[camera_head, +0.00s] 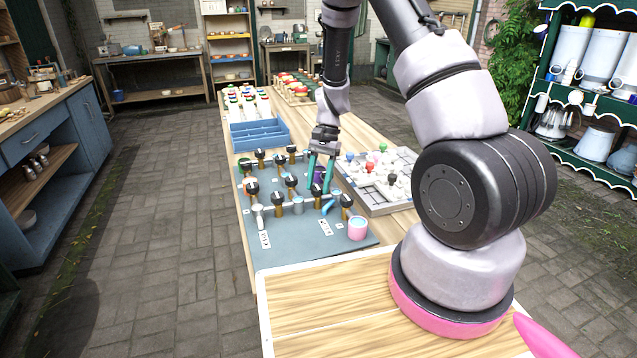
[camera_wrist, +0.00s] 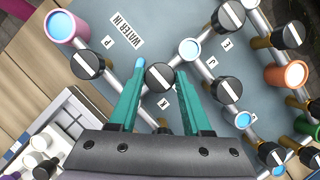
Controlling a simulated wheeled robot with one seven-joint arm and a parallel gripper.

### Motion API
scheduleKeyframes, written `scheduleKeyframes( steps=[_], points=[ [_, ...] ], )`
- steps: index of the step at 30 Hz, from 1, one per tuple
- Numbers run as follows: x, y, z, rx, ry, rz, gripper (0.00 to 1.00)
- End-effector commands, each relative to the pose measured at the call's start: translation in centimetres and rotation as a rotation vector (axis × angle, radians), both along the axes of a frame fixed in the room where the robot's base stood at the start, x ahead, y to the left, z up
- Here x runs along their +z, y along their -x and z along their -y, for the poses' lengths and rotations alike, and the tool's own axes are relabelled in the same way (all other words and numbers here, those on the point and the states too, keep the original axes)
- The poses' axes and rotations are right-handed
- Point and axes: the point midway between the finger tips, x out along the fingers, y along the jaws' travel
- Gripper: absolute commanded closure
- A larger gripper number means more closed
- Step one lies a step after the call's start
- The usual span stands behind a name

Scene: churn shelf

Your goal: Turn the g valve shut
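The valve board (camera_head: 290,232) is a grey-blue panel with pipes and several black round knobs, each with a white stripe. My gripper (camera_head: 320,175) points down over its right part. In the wrist view, my gripper's two teal fingers (camera_wrist: 160,78) stand apart on either side of one black knob (camera_wrist: 161,75). Its white stripe runs at a slant; contact with the fingers cannot be told. A small letter, perhaps K, shows below it. Other knobs (camera_wrist: 88,65) and (camera_wrist: 228,90) stand to either side. I cannot make out a letter g, so the g valve cannot be singled out.
A grey tray with coloured pegs (camera_head: 378,180) lies close on the right of the board. A blue crate (camera_head: 260,135) and bottles stand behind. Neighbouring knobs and pipes crowd the fingers.

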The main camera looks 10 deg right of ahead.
Motion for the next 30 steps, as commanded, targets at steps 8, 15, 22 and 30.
scheduleKeyframes(
  steps=[8, 15, 22, 30],
  points=[
    [0.0, 0.0, 0.0, 0.0, 0.0, 0.0, 0.23],
    [1.0, -0.4, 0.3, 0.0, -0.001, 0.002, 0.23],
    [5.1, -1.7, 1.4, 0.0, 0.0, 0.004, 0.23],
    [9.1, -2.9, 2.5, 0.001, 0.0, 0.002, 0.23]
  ],
)
